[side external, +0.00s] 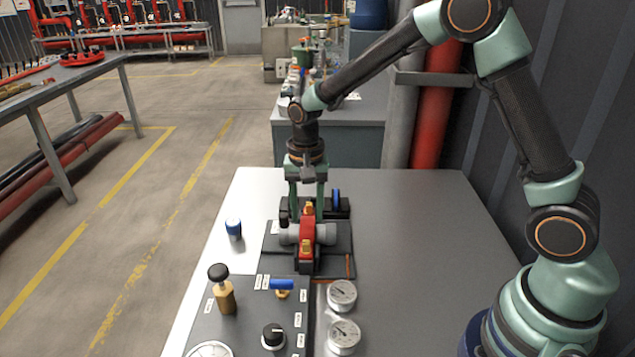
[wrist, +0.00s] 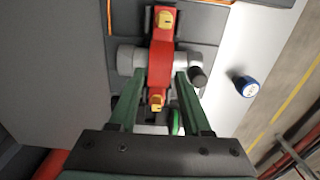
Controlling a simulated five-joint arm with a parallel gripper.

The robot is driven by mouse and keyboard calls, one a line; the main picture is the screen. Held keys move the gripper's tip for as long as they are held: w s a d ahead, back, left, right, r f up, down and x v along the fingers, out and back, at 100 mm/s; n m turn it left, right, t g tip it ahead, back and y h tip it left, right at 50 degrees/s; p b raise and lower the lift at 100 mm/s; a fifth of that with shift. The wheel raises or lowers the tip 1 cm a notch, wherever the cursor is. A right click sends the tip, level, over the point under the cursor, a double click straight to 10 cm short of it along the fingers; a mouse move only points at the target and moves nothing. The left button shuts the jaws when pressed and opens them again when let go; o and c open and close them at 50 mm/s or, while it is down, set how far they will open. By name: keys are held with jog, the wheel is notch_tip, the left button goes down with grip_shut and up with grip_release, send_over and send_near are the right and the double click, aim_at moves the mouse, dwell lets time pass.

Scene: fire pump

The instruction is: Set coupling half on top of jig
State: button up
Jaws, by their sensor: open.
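The red coupling half (side external: 306,235) has a yellow fitting near each end. It lies across a grey pipe-like cylinder (side external: 327,233), on the dark jig (side external: 303,267), and appears to rest there. The wrist view shows the red coupling half (wrist: 161,62) running lengthwise, with the grey cylinder (wrist: 127,58) sticking out to its left. My gripper (side external: 307,205) points down behind and over it. In the wrist view my open gripper (wrist: 160,76) has one green finger on each side of the red part, apart from it. Contact between jig and coupling half is partly hidden.
A blue-capped object (side external: 233,229) stands left of the dark plate (side external: 345,262). A panel in front carries a brass plunger (side external: 223,290), a blue-handled valve (side external: 281,286) and gauges (side external: 342,294). A blue-wheeled fitting (side external: 337,201) is just behind. The table's right side is clear.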

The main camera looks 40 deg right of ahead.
jog(key=shift+r, duration=1.15)
jog(key=o, duration=0.8)
notch_tip(320, 180, up, 7)
dwell(0.5)
